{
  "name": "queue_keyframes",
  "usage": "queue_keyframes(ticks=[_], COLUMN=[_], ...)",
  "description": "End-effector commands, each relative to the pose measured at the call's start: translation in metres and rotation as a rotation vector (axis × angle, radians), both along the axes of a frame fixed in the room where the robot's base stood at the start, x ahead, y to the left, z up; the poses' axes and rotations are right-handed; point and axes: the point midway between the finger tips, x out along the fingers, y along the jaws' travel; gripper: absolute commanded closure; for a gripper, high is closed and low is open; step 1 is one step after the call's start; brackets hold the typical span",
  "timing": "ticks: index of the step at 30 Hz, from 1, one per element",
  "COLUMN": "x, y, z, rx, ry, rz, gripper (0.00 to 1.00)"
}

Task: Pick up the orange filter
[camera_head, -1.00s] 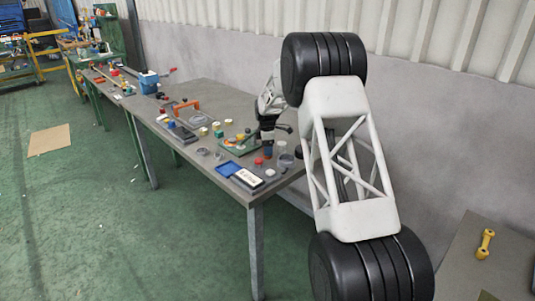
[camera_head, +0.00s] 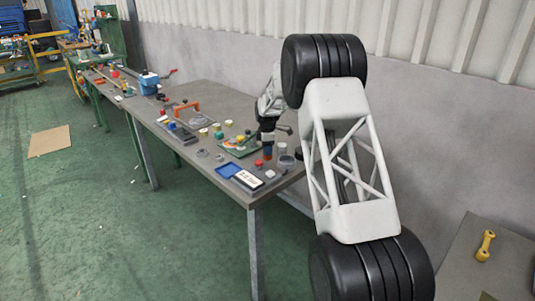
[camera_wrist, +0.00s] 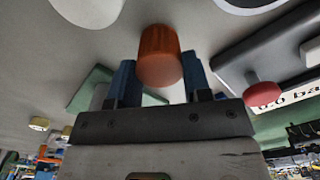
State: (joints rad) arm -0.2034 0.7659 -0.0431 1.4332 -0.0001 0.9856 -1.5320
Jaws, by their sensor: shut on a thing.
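In the head view my gripper (camera_head: 267,152) points down over the near right part of the long grey table, among small parts. The filter is too small to make out there, and its clearance above the table cannot be told.
Near the gripper stand a white cylinder (camera_head: 282,148), a clear round dish (camera_head: 286,161) and a red piece (camera_head: 259,163). An orange-handled frame (camera_head: 187,106) stands farther left. The far right tabletop is fairly clear.

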Motion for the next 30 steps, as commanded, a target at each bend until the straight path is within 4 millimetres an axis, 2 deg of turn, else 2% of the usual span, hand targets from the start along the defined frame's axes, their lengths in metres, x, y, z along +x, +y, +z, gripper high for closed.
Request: queue_keyframes(ticks=[5, 11, 24, 30], x=[0.0, 0.001, 0.0, 0.0], y=[0.0, 0.0, 0.0, 0.0], z=[0.003, 0.017, 0.079, 0.096], rx=[0.0, 0.0, 0.0, 0.0], ry=[-0.001, -0.002, -0.002, 0.0], rz=[0.0, 0.0, 0.0, 0.0], gripper=[0.79, 0.79, 0.79, 0.79])
